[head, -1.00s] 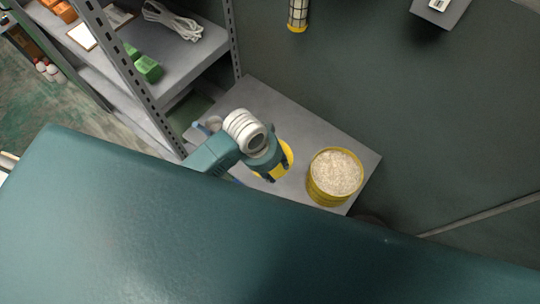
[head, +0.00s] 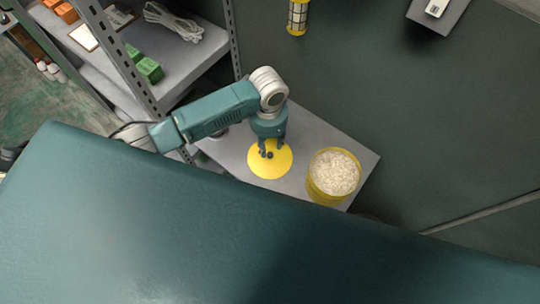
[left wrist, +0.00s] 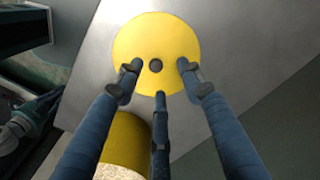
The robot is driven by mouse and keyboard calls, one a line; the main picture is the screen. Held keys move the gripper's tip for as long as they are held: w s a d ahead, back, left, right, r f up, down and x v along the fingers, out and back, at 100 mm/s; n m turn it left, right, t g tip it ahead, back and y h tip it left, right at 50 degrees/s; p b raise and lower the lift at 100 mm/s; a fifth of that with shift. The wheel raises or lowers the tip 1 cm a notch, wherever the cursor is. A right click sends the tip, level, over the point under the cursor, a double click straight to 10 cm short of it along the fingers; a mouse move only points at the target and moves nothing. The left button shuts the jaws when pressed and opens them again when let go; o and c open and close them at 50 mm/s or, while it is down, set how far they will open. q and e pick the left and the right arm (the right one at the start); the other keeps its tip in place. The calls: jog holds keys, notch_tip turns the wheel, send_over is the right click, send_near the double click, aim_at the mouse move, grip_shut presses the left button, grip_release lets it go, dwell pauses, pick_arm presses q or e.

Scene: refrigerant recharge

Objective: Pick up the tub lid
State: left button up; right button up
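The tub lid (head: 266,171) is a flat yellow disc with a small dark knob at its centre. It lies on the grey surface, left of the yellow tub (head: 312,185), which is open and full of pale granules. My left gripper (head: 270,151) points down over the lid, its fingers spread around the knob. In the left wrist view the lid (left wrist: 165,32) fills the upper middle, and the three fingers (left wrist: 159,76) are apart, with the knob between their tips. I cannot tell if the tips touch the lid. My right gripper is out of view.
A metal shelf (head: 190,62) with green and orange boxes and a coiled white cable stands at the left. A dark green wall (head: 400,100) rises behind the grey surface (head: 318,128). A yellow caged lamp (head: 297,17) is on the wall.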

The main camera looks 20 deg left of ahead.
aim_at(270, 154)
pick_arm(q)
jog(key=f, duration=0.3)
jog(key=f+p, duration=0.1)
jog(key=f, duration=0.1)
jog(key=shift+s+d, duration=0.25)
jog(key=shift+d, duration=0.05)
grip_shut()
